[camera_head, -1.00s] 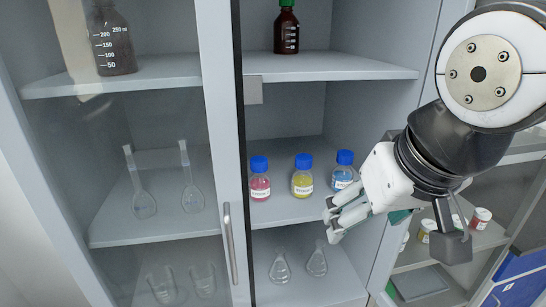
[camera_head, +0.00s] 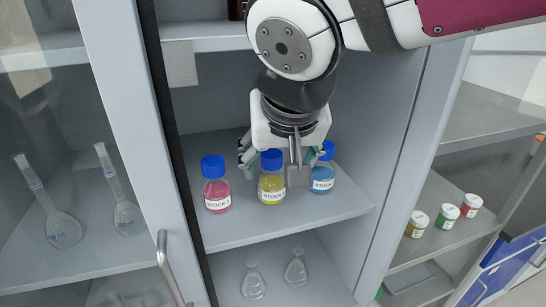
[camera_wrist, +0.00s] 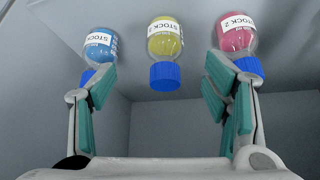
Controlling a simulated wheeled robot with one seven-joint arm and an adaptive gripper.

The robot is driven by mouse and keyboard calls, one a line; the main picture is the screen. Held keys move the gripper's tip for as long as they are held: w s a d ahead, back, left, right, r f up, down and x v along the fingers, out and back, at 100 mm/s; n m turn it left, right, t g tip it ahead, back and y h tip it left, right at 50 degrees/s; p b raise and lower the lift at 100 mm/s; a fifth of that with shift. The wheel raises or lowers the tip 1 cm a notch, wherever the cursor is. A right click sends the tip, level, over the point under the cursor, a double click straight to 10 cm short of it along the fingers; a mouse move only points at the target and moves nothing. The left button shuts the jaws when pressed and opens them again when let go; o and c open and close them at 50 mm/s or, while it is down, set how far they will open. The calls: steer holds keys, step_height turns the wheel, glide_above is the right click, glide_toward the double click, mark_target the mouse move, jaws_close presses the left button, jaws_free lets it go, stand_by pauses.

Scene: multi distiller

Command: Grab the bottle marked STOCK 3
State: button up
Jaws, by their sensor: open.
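Three blue-capped bottles stand in a row on the cabinet's middle shelf: pink (camera_head: 217,193), yellow (camera_head: 272,188) and blue (camera_head: 322,178). All labels begin with STOCK; the pink one's appears to read STOCK 2 in the wrist view (camera_wrist: 236,33). The final digits on the yellow and blue labels are hard to read. My gripper (camera_head: 276,156) is open and empty, at the row in front of the yellow bottle. In the wrist view, the yellow bottle (camera_wrist: 164,42) lies beyond and between the open fingers (camera_wrist: 160,85), with the blue bottle (camera_wrist: 98,48) left and pink right, near the fingertips.
The shelf (camera_head: 260,228) is inside a cabinet with a glass door (camera_head: 85,150) on the left. Two flasks (camera_head: 274,272) stand on the shelf below. Small jars (camera_head: 446,215) sit on a rack at right. The cabinet's right wall (camera_head: 400,150) is close to the blue bottle.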

mark_target(273, 176)
steer(key=x, duration=0.5)
steer(key=shift+w+a+f+b, duration=0.1)
steer(key=shift+w+f+b, duration=0.1)
steer(key=shift+f+b, duration=0.1)
steer(key=shift+a+b+x, duration=0.1)
steer(key=shift+b+x, duration=0.05)
steer(key=shift+x, duration=1.15)
steer(key=shift+a+b+x, duration=0.15)
steer(key=shift+x, duration=1.15)
steer(key=shift+r, duration=0.1)
steer(key=shift+c, duration=0.6)
steer(key=c, duration=1.3)
